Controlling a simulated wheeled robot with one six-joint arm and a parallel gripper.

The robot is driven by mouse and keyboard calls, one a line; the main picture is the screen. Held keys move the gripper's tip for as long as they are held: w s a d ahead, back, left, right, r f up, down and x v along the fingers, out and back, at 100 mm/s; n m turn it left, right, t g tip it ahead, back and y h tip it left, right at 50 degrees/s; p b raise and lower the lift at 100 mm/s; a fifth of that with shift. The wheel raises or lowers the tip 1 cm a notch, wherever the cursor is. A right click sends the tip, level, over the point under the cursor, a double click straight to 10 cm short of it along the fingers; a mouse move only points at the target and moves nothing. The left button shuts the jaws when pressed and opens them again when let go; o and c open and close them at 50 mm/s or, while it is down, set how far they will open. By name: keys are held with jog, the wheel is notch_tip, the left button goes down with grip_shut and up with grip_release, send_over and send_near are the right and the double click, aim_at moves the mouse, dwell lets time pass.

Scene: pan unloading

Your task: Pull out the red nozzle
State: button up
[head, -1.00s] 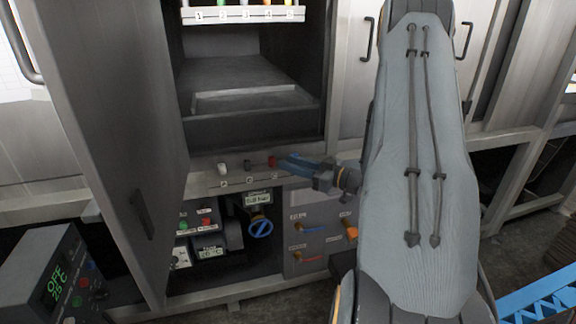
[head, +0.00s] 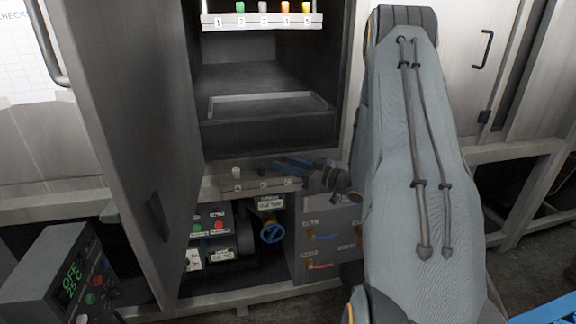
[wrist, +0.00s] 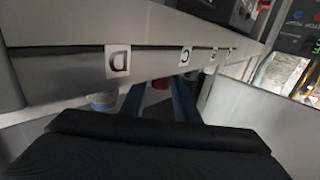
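The red nozzle (wrist: 160,82) shows in the wrist view as a small red patch between the two blue fingers of my gripper (wrist: 157,90). In the head view my gripper (head: 280,163) reaches in from the right along the ledge below the oven chamber and hides the red nozzle. The fingers stand apart, one on each side of the red patch; I see no clear contact. A white nozzle (head: 236,172) and a dark nozzle (head: 262,171) sit to the left on the same ledge, above small label plates (head: 238,187).
The open cabinet door (head: 120,130) stands at the left. A tray (head: 268,104) lies in the chamber, below a numbered rack (head: 262,22) with coloured items. A blue valve wheel (head: 273,233) and switches are underneath. A control box (head: 60,280) shows OFF.

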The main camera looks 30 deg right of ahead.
grip_shut()
jog(key=shift+r+p, duration=0.7)
jog(key=shift+r, duration=0.05)
dwell(0.5)
jog(key=shift+r+p, duration=1.75)
jog(key=shift+r, duration=0.5)
